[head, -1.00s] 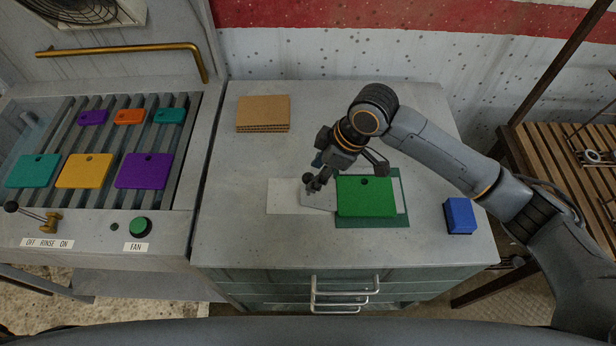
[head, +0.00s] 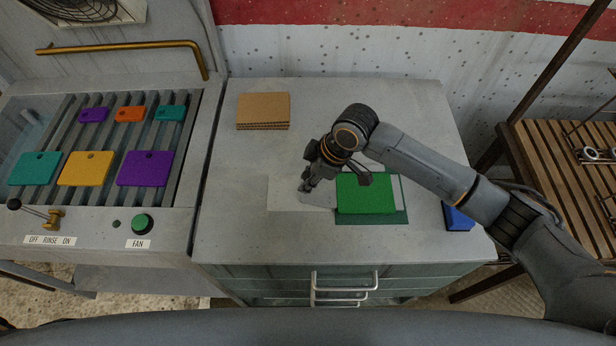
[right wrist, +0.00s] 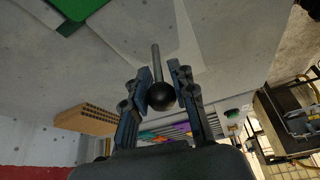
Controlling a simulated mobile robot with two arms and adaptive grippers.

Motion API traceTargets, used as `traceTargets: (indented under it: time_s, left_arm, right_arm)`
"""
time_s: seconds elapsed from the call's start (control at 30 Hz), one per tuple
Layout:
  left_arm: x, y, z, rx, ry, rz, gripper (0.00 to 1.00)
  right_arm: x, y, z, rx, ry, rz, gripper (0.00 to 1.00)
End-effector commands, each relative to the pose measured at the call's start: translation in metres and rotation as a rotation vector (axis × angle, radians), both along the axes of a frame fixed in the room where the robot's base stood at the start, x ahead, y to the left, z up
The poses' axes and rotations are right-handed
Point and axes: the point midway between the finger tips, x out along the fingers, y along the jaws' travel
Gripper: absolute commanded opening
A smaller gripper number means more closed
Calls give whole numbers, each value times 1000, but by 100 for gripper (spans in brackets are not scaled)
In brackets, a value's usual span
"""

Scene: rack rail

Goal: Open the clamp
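A black ball knob on a thin grey rod (right wrist: 161,96), which looks like a lever handle, shows in the right wrist view. The rod runs away from the ball above a pale plate. My right gripper (right wrist: 160,82) has one finger on each side of the ball. I cannot tell whether they press on it. In the head view my right gripper (head: 305,187) is low over the pale plate (head: 285,195), just left of the green block (head: 366,194). The clamp's body cannot be made out there. My left gripper is not in view.
A blue block (head: 457,219) is partly behind my right arm. Cardboard (head: 263,110) lies at the back of the cabinet top. At left, a slatted rack (head: 60,130) holds several coloured plates, with a ball-ended lever (head: 40,215) in front. The cabinet's front left is clear.

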Motion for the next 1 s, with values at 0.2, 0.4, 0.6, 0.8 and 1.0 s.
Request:
traceTargets:
  time_s: [0.2,0.4,0.6,0.8,1.0]
  left_arm:
    - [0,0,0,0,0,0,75]
    - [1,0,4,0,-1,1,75]
    - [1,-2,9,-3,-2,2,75]
    - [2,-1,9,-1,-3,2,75]
    - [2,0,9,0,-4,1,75]
  right_arm:
    - [0,0,0,0,1,0,0]
    - [-1,14,2,2,2,2,0]
    - [-1,52,2,6,2,2,0]
    - [0,61,1,1,0,0,0]
    - [0,60,0,-1,0,0,0]
